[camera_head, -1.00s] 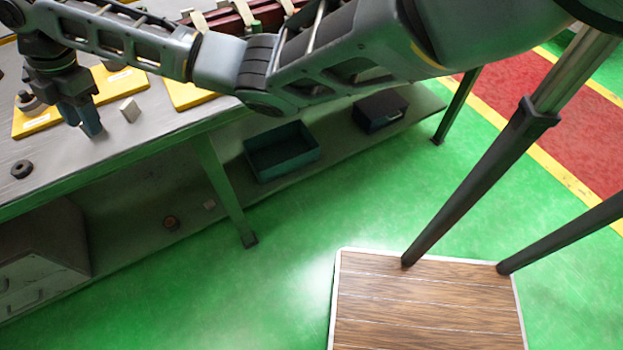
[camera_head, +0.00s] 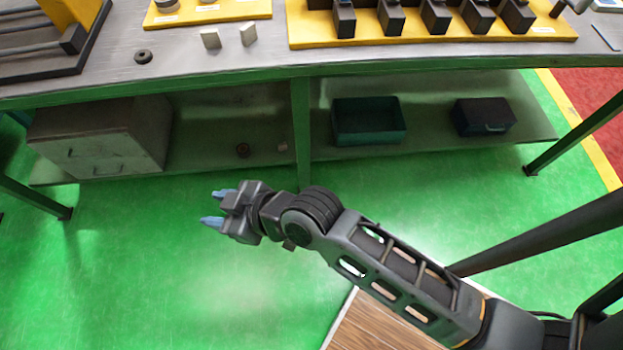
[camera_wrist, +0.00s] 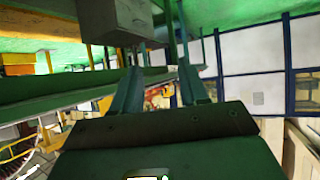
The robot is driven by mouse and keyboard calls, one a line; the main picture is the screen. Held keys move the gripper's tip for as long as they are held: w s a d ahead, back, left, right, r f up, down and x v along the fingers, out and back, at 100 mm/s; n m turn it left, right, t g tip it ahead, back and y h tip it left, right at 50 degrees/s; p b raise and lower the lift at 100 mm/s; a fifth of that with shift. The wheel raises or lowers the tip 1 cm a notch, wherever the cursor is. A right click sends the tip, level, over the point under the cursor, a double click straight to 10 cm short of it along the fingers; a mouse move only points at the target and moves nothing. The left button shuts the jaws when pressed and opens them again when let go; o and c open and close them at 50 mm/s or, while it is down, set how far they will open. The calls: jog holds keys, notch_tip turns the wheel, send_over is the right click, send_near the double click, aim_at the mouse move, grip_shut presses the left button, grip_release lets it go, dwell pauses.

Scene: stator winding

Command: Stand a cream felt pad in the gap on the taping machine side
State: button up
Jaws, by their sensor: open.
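Two small cream felt pads stand side by side near the front edge of the grey bench in the head view, a left pad (camera_head: 210,38) and a right pad (camera_head: 249,34). My gripper (camera_head: 216,206) is out in front of the bench, lower in the picture and over the green floor. It points left, its blue fingers are apart, and nothing is between them. In the wrist view the two fingers (camera_wrist: 160,88) are also apart and empty. I cannot make out the taping machine or the gap in these frames.
A dark ring (camera_head: 143,56) lies on the bench left of the pads. Yellow fixture boards (camera_head: 432,34) stand on the bench. On the lower shelf are a teal bin (camera_head: 369,138), a dark box (camera_head: 483,117) and a grey drawer cabinet (camera_head: 103,145). The floor around my gripper is clear.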

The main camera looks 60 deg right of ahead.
jog(key=s+d+r+m+t+h, duration=0.1)
jog(key=s+d+r+m, duration=0.15)
jog(key=s, duration=0.65)
jog(key=s+d+r+m+t+h, duration=0.1)
jog(key=s+d+r+h, duration=0.15)
jog(key=s, duration=0.65)
jog(key=s+d+r+t, duration=0.1)
jog(key=s+d+r, duration=0.3)
jog(key=s+r, duration=0.5)
jog(key=shift+d+r+t, duration=0.35)
jog(key=shift+r+t, duration=0.05)
jog(key=shift+r, duration=0.5)
jog(key=shift+y, duration=0.25)
